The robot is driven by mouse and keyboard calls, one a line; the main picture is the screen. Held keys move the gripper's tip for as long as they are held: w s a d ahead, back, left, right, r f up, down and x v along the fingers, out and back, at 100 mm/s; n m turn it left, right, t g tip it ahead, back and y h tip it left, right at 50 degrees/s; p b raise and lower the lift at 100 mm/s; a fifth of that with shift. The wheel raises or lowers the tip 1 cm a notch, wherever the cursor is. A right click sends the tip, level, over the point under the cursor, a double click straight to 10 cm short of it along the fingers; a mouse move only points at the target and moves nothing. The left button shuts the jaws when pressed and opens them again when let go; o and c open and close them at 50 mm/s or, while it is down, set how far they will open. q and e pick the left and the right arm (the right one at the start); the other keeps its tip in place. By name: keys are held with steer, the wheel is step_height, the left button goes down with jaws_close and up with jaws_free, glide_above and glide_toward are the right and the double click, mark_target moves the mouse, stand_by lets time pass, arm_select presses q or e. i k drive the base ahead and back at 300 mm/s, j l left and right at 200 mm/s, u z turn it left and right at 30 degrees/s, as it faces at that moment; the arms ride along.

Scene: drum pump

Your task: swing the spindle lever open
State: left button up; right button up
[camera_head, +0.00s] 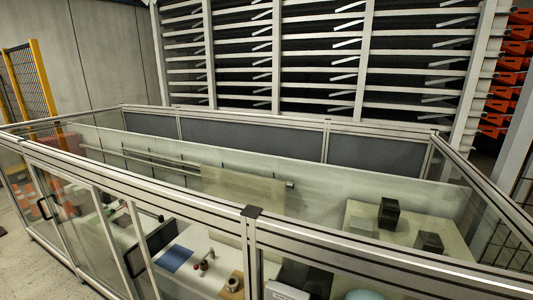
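I cannot pick out the spindle lever or a drum pump in the head view. Neither of my grippers is in view. Small dark and reddish parts (204,266) stand on a pale surface behind the glass, too small to identify. A round dark-centred part (233,284) is at the right of them. Frame bars hide part of that surface.
A glass-walled enclosure with an aluminium frame (150,180) fills the foreground. Inside are a blue flat piece (174,259), a dark upright panel (160,237) and a table (362,216) with a black box (389,213). A tall slatted rack (280,55) stands behind.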

mark_target(195, 266)
steer(key=u, duration=1.4)
steer(key=i+j+z, duration=0.2)
steer(key=j+z, duration=0.65)
steer(key=j, duration=0.3)
steer(key=j+z, duration=0.45)
steer(key=j, duration=0.2)
steer(key=j+z, duration=0.4)
steer(key=j, duration=0.25)
steer(key=k, duration=0.05)
